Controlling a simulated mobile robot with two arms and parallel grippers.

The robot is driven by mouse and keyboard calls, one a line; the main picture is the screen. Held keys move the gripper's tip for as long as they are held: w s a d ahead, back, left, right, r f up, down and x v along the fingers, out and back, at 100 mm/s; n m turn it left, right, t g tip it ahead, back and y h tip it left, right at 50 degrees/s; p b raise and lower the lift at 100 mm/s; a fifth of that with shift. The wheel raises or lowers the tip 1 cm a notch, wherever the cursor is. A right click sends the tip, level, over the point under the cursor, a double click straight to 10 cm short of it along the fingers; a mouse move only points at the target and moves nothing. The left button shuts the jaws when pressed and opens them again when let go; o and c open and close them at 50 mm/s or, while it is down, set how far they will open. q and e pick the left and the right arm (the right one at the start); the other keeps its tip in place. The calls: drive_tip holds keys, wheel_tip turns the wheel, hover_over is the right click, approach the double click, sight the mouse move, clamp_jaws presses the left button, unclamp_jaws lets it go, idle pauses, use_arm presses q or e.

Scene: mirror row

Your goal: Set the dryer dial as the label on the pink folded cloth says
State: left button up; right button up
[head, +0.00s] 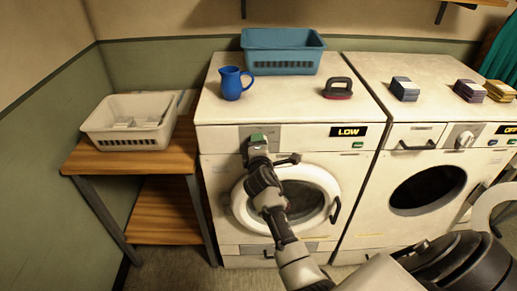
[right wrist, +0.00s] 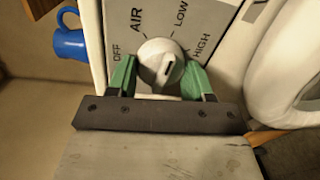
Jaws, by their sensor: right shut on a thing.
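My right gripper (head: 258,138) is at the control panel of the left dryer (head: 222,143). In the right wrist view its green fingers (right wrist: 160,78) are shut on the white round dial (right wrist: 158,55), one on each side. The panel around the dial reads OFF, AIR, LOW and HIGH. A small dark mark shows on the dial's face; I cannot tell exactly which word it points to. The dryer's display (head: 348,131) reads LOW. I cannot make out a pink folded cloth or its label. My left gripper is not in view.
A blue jug (head: 231,84), a teal basket (head: 283,42) and a dark-handled brush (head: 338,88) stand on the left dryer. Folded stacks, one blue-grey (head: 404,89), lie on the right machine. A white basket (head: 127,123) sits on the wooden table (head: 85,158).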

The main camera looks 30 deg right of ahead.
drive_tip(key=m+b, duration=0.1)
drive_tip(key=m, duration=0.5)
drive_tip(key=shift+d+b, duration=0.1)
drive_tip(key=shift+b, duration=0.25)
drive_tip(key=shift+s+m+t+y+b, duration=0.1)
drive_tip(key=shift+m+t+y+b, duration=0.35)
drive_tip(key=shift+m, duration=1.75)
drive_tip(key=o, duration=0.9)
